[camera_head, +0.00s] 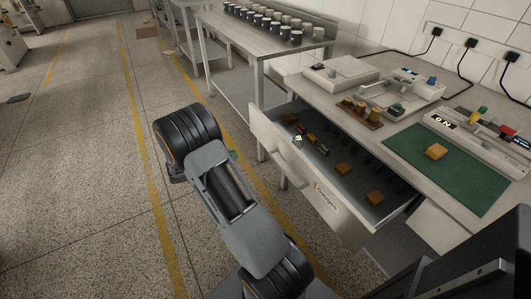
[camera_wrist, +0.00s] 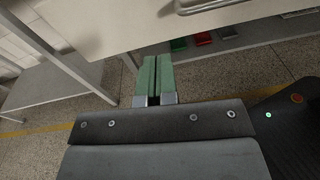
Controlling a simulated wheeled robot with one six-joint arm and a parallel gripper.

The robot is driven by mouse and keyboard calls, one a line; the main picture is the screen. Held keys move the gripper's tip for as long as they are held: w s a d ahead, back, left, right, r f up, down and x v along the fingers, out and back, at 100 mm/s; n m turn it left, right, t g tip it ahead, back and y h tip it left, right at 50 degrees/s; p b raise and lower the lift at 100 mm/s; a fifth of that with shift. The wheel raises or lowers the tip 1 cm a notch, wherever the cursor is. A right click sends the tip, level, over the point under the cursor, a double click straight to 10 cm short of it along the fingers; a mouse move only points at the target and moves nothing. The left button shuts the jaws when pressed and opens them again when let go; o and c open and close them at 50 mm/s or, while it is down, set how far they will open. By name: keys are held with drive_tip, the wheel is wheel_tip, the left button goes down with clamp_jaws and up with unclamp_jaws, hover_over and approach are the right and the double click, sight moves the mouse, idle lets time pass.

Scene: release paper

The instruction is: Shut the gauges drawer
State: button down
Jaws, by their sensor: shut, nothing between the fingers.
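The gauges drawer (camera_head: 335,208) stands pulled out from under the bench, with a label on its pale front and a bar handle (camera_head: 290,163). Inside it lie several orange, green and dark pieces. In the wrist view, a pale panel (camera_wrist: 110,28), which looks like the drawer front, crosses the top, with a metal handle (camera_wrist: 205,5) at the upper right. My gripper (camera_wrist: 155,62) has its green fingers side by side, shut and empty, pointing at the panel's lower edge. In the head view, only a bit of green fingertip (camera_head: 233,154) shows beyond my arm, left of the drawer front and apart from it.
The bench top carries a green mat (camera_head: 448,166) with an orange block, gauge devices (camera_head: 405,90) and a wooden block stand (camera_head: 362,113). A table (camera_head: 245,42) with rows of dark cups stands behind.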

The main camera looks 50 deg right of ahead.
wheel_tip(320, 180, down, 2)
drive_tip(key=f+n+h, duration=0.1)
drive_tip(key=b, duration=0.2)
approach(271, 142)
drive_tip(key=shift+n+h, duration=0.3)
drive_tip(key=x, duration=0.7)
drive_tip(key=shift+s+d+f, duration=0.1)
drive_tip(key=shift+d+f, duration=0.15)
drive_tip(key=shift+f, duration=0.15)
drive_tip(key=shift+d, duration=0.15)
